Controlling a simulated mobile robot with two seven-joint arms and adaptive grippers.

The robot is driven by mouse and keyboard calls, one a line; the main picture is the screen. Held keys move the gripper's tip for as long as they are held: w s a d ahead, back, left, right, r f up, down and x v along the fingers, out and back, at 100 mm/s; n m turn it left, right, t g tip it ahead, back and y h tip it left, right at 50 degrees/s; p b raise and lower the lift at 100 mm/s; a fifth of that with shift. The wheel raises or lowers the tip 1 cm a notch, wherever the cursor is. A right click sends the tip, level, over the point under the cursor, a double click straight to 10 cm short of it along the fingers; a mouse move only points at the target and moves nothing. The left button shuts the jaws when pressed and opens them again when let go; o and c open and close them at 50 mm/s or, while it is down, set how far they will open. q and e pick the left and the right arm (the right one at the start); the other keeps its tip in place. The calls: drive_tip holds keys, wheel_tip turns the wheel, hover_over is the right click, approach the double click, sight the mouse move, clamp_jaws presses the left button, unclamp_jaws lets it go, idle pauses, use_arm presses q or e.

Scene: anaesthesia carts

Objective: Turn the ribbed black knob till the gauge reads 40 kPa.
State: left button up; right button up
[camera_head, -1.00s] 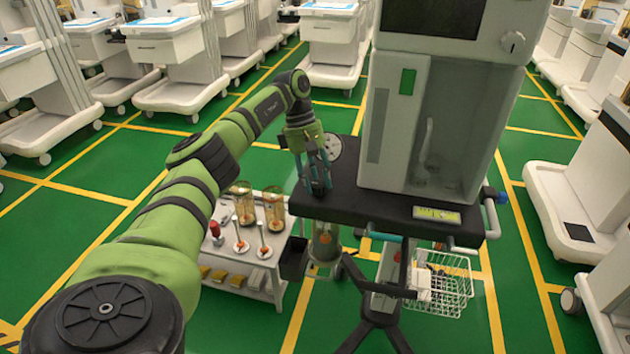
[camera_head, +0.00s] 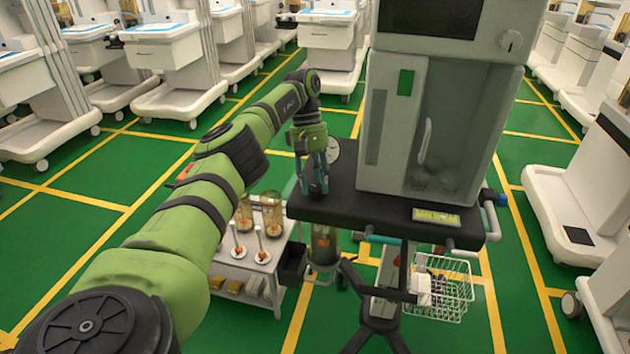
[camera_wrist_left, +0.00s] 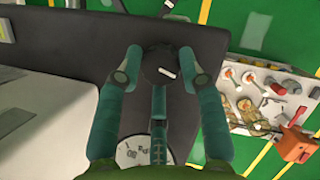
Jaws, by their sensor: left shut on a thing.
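The black knob (camera_wrist_left: 160,66) stands on the black shelf of the cart, with a white mark on its top; its ribs are too small to make out. My left gripper (camera_wrist_left: 160,72) has its teal fingers around the knob and is shut on it. In the head view the left gripper (camera_head: 318,186) points down at the shelf's left end and mostly hides the knob. The round white gauge (camera_head: 334,150) is just behind the gripper. It also shows partly in the left wrist view (camera_wrist_left: 132,152), and its reading is too small to tell. My right gripper is not in view.
The cart's tall grey cabinet (camera_head: 392,150) stands close on the right of the gripper. A small white trolley (camera_head: 252,262) with amber jars is below left. A white wire basket (camera_head: 448,292) hangs under the black shelf (camera_head: 370,214). Green floor is open at left.

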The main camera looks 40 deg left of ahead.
sight(316, 186)
use_arm(q)
drive_tip(key=shift+s+d+f, duration=0.15)
drive_tip(key=shift+d+f, duration=0.05)
drive_tip(key=shift+f, duration=0.05)
drive_tip(key=o, duration=1.1)
drive_tip(key=shift+r, duration=0.4)
wheel_tip(316, 186, up, 10)
drive_tip(key=shift+f, duration=0.15)
drive_tip(key=shift+d, duration=0.1)
